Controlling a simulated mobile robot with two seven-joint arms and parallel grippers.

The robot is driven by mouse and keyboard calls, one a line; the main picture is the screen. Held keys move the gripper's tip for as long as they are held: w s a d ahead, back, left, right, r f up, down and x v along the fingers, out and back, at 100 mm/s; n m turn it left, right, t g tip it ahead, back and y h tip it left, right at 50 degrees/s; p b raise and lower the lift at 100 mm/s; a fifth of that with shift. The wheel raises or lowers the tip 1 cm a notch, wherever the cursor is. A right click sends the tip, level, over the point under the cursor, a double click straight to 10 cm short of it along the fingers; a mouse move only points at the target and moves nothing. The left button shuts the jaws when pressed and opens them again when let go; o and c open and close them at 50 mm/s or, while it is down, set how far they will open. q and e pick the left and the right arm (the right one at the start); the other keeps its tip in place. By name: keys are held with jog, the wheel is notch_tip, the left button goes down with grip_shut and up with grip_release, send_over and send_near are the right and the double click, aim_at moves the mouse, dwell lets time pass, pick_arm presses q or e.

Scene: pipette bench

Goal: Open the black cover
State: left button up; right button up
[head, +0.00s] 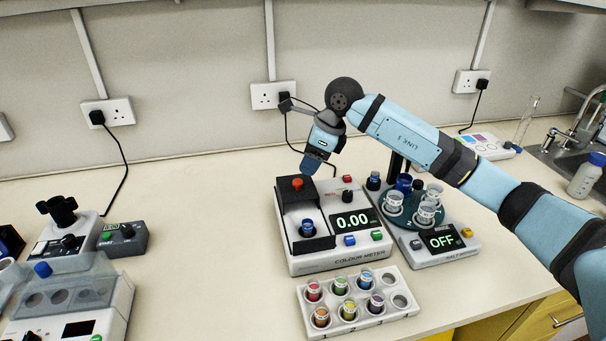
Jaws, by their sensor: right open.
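The colour meter (350,259) stands mid-bench, its display reading 0.00. Its black cover (285,191), with a red knob (297,183) on it, sits at the back of the black housing on the meter's left side. In front of the cover, a round well with a blue-topped vial (307,227) shows uncovered. My right gripper (311,168) is open, pointing down just above and behind the red knob. It appears apart from the knob and holds nothing visible. My left gripper is out of view.
A white rack (347,322) of colour-capped vials stands in front of the meter. A second instrument (438,240) reading OFF, with vials on its round plate, stands close on the right. Other devices (62,235) fill the far left. Bench between them and the meter is clear.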

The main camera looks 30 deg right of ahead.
jog(key=v, duration=0.7)
jog(key=shift+r, duration=0.25)
jog(key=shift+d, duration=0.1)
